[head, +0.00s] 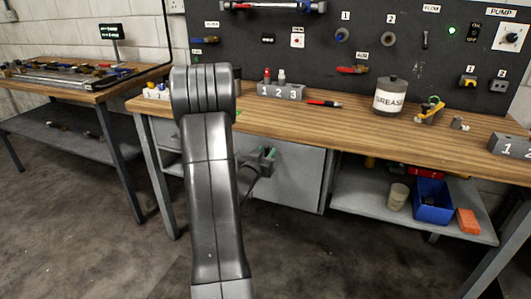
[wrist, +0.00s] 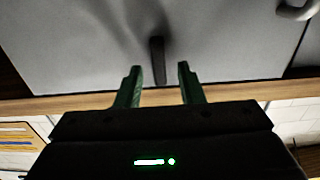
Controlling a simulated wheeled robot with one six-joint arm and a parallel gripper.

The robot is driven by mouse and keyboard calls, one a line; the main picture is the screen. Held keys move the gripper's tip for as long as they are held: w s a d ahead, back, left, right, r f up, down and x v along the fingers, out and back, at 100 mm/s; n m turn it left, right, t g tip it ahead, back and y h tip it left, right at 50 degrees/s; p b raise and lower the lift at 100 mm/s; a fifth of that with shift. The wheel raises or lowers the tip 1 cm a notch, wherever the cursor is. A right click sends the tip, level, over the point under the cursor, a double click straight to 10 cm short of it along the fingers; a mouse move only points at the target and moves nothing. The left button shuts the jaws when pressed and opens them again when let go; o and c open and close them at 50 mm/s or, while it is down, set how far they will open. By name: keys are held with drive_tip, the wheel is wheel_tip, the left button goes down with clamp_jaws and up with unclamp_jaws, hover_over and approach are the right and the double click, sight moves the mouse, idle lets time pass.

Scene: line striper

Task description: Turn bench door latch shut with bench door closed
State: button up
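The bench door (head: 290,182) is a light grey panel below the wooden benchtop. It looks closed in the head view, though my arm hides its left part. In the wrist view the door (wrist: 85,45) fills the upper picture. The door latch (wrist: 157,58) is a short dark bar, upright in that picture, near the door edge beside the wood. My gripper (wrist: 160,66) is open, its two green fingers on either side of the latch with gaps visible. In the head view my gripper (head: 266,158) is in front of the door, and the latch cannot be made out.
A pale curved handle (wrist: 297,10) is at the wrist view's upper right. The wooden benchtop (head: 340,125) overhangs the door and holds a grease can (head: 389,97) and numbered blocks. Right of the door, an open shelf (head: 370,205) holds a blue bin (head: 433,202).

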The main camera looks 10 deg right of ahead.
drive_tip(key=shift+w+d, duration=0.15)
drive_tip(key=shift+w, duration=0.05)
clamp_jaws()
